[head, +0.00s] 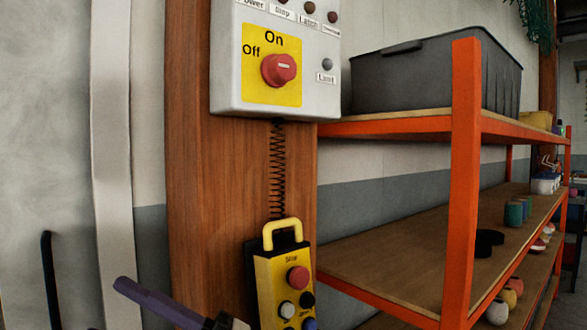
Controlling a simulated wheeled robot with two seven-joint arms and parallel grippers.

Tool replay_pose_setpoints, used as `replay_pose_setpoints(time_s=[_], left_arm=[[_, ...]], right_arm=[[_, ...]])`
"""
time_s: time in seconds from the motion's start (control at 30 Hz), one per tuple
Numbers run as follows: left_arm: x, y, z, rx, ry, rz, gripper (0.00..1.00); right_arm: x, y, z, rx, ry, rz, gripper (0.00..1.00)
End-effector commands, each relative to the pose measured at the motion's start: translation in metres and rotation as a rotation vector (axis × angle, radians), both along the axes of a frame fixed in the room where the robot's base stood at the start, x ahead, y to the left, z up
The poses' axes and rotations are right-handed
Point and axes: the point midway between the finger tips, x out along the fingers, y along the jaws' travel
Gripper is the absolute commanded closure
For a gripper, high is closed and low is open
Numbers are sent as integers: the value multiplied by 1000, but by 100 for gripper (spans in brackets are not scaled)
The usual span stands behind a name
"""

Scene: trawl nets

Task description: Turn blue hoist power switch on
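The hoist power switch (279,69) is a red rotary knob on a yellow plate (256,90), on the front of a light grey control box (228,55). The plate reads "Off" at the left of the knob and "On" above it. A pale line on the knob lies close to horizontal. I see no blue switch on the box. No gripper of mine can be made out in the head view, and nothing touches the knob.
An orange-framed shelf (464,180) with a dark bin (430,75) stands close on the right. A purple bar (155,302), unclear what, crosses the lower edge.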

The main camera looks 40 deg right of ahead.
Motion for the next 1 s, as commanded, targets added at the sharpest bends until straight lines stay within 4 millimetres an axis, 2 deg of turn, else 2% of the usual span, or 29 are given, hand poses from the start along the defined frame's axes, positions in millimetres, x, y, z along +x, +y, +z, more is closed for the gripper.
replay_pose_setpoints(time_s=[0.03, 0.1, 0.2, 0.27, 0.37, 0.43, 0.57, 0.67, 0.8, 0.9, 1.0], left_arm=[[1, 0, -1, 0, -2, -1, 69], [1, -1, -2, 0, -4, -2, 69], [3, -2, -2, -1, -8, -3, 69], [4, -2, -1, -3, -11, -3, 69], [6, -3, -1, -3, -17, -4, 69], [7, -3, -1, -4, -19, -5, 69], [9, -4, -3, -3, -21, -6, 69], [9, -4, -5, -2, -21, -7, 69], [8, -5, -8, -2, -17, -8, 69], [8, -5, -9, -1, -15, -10, 69], [8, -5, -9, -1, -15, -10, 69]], right_arm=[[-14, 12, 32, -105, -152, 33, 49], [-33, 27, 60, -256, -330, 69, 49], [-54, 41, 85, -492, -556, 90, 49], [-62, 43, 95, -645, -672, 80, 49], [-65, 35, 110, -908, -833, 27, 49], [-61, 21, 124, -1096, -913, -42, 49], [-51, -25, 163, -1432, -988, -245, 49], [-51, -76, 207, -1652, -970, -458, 49], [-72, -150, 269, -1851, -857, -773, 49], [-95, -193, 303, -1915, -760, -955, 49], [-114, -221, 323, -1938, -684, -1075, 49]])
